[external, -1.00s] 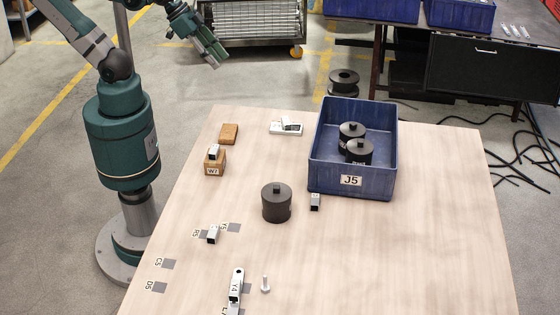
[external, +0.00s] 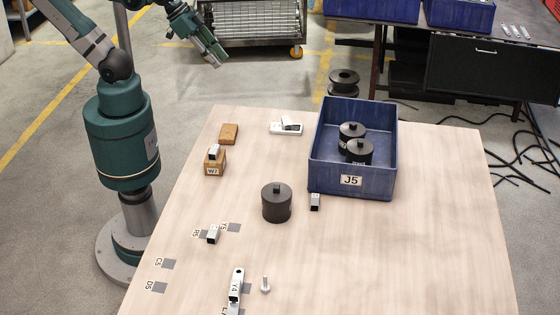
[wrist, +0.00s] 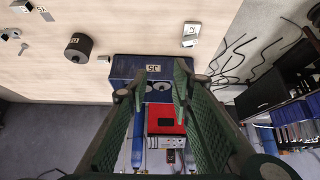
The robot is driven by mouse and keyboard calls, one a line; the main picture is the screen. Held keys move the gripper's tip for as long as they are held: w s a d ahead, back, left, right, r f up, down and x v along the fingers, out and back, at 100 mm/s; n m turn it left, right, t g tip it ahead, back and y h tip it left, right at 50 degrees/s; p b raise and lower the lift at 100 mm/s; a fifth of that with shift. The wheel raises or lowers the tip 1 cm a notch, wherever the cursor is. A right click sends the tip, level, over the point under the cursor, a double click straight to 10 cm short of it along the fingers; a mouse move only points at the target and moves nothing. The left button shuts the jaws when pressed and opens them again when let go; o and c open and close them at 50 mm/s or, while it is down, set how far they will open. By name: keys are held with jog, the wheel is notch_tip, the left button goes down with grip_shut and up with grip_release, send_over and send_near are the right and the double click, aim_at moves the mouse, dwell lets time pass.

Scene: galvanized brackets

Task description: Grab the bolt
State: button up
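The bolt (external: 265,284) is small and silver and stands on the table near the front, just right of the bracket marked Y4 (external: 236,287). A small light shape at the left edge of the wrist view (wrist: 23,48) appears to be the same bolt. My gripper (external: 214,58) is in the air beyond the table's far left, well away from the bolt. In the wrist view my gripper's green fingers (wrist: 160,84) are apart with nothing between them.
A black cylinder (external: 276,204) stands mid-table. The blue bin J5 (external: 350,182) holds two black cylinders. A small bracket (external: 315,202) is by the bin, another (external: 212,235) lies left. A wooden block (external: 229,133) is at back left. The table's right side is clear.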

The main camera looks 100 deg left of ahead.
dwell(0.3)
jog(key=w+d+r+m+g+h, duration=0.1)
jog(key=w+d+r+m, duration=0.2)
jog(key=w+d, duration=0.35)
jog(key=w+d+r+m+g, duration=0.1)
jog(key=w+d+r+m, duration=0.1)
jog(key=w+d, duration=0.5)
jog(key=w+d+f+m+g, duration=0.25)
jog(key=w+d+m, duration=0.35)
jog(key=w+d, duration=0.85)
jog(key=m+g+y+p, duration=0.1)
jog(key=m+g+p, duration=0.15)
jog(key=m, duration=0.65)
send_over(265, 276)
notch_tip(265, 276, down, 27)
jog(key=shift+r+b, duration=0.1)
jog(key=shift+b, duration=0.35)
jog(key=shift+f, duration=1.25)
